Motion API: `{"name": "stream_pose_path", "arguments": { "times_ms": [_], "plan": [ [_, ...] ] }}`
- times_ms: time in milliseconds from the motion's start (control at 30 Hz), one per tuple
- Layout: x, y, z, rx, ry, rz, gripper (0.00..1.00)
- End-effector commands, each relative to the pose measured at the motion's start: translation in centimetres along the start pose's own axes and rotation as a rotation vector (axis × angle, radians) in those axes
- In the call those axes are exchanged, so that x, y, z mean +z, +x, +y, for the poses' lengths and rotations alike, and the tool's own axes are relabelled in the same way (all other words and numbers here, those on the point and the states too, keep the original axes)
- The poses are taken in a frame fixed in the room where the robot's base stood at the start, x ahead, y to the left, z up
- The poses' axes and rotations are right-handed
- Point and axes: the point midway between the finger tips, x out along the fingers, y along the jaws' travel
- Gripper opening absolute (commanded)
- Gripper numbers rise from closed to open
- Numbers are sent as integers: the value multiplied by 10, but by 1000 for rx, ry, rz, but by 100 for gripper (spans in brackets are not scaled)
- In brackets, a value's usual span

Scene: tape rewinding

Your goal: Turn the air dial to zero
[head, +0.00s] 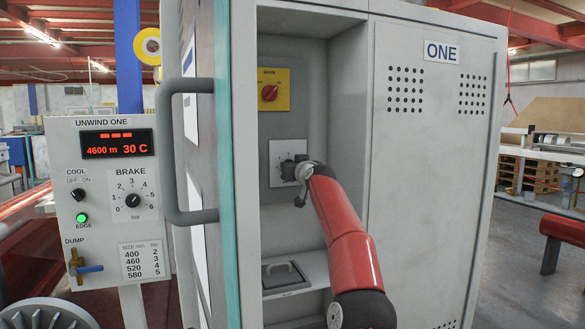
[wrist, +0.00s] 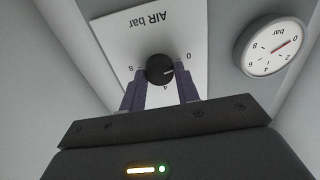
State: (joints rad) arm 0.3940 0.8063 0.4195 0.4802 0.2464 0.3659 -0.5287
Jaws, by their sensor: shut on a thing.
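The air dial (wrist: 160,68) is a round black knob on a white plate (wrist: 143,30) marked "AIR bar", upside down in the wrist view. The scale shows 0, 4 and 8. The knob's pale pointer mark faces right in the picture, near the 0 side; its exact reading is hard to tell. My gripper (wrist: 160,80) has its two purple fingers on either side of the knob and is shut on it. In the head view my gripper (head: 293,171) is at the pale plate (head: 275,178) in the cabinet recess, hiding the dial.
A round gauge (wrist: 270,48) beside the plate has its red needle near 0. A red knob on a yellow plate (head: 272,90) is above in the recess. A cabinet door with a grey handle (head: 170,150) stands open at left. A control panel (head: 110,190) is further left.

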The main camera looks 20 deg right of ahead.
Motion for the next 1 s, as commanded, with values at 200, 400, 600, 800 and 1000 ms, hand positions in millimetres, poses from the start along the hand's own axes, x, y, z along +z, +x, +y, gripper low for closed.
{"name": "stream_pose_path", "arguments": {
  "times_ms": [200,400,600,800,1000],
  "plan": [
    [4,1,0,-2,-19,-7,9],
    [4,1,0,-1,-19,-7,9],
    [3,1,0,-1,-18,-6,46],
    [2,0,0,0,-17,-3,53],
    [2,-3,0,0,-17,-1,53]
  ]
}}
